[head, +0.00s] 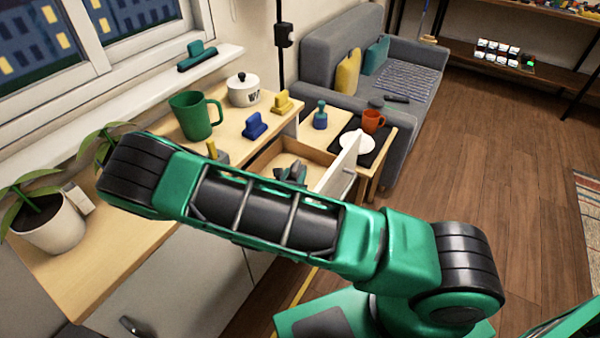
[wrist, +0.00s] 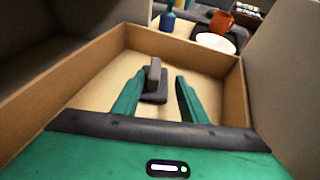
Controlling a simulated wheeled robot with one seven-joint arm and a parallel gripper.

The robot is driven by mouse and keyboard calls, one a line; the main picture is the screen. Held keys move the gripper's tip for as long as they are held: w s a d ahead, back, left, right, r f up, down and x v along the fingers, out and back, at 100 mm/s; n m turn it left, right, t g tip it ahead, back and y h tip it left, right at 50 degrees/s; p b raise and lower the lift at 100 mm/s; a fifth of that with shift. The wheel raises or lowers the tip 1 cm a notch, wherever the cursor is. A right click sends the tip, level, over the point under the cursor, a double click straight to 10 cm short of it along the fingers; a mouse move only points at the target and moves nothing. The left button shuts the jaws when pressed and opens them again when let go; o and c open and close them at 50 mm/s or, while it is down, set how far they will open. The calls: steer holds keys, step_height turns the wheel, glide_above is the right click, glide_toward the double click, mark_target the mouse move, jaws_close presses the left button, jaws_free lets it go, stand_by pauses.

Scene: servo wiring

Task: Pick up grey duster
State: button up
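The grey duster (wrist: 153,86), a block with an upright handle, stands on the floor of the open wooden drawer (wrist: 205,60). My gripper (wrist: 161,80) is open inside the drawer, its two green fingers pointing toward the duster. The duster's handle lies between the fingertips in the wrist view, closer to the left finger; I cannot tell whether they touch. In the head view, the drawer (head: 318,157) is pulled out below the counter, and a small grey-green shape in it is hard to make out.
The counter (head: 160,150) holds a green mug (head: 195,116), a white pot (head: 243,90), a blue block (head: 255,126), a yellow block (head: 283,103) and a plant (head: 52,222). A side table beyond has an orange mug (head: 373,121) and white plate (head: 357,142). Drawer walls surround my fingers.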

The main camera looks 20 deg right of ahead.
mark_target(296, 168)
steer(key=shift+x, duration=1.05)
steer(key=shift+w+a+x, duration=0.1)
steer(key=shift+a+x, duration=0.05)
steer(key=shift+x, duration=0.75)
steer(key=shift+w+a+x, duration=0.1)
steer(key=shift+a+x, duration=0.05)
steer(key=shift+x, duration=0.7)
steer(key=shift+a+x, duration=0.15)
steer(key=shift+x, duration=0.75)
steer(key=shift+f, duration=0.2)
steer(key=shift+c, duration=0.3)
jaws_close()
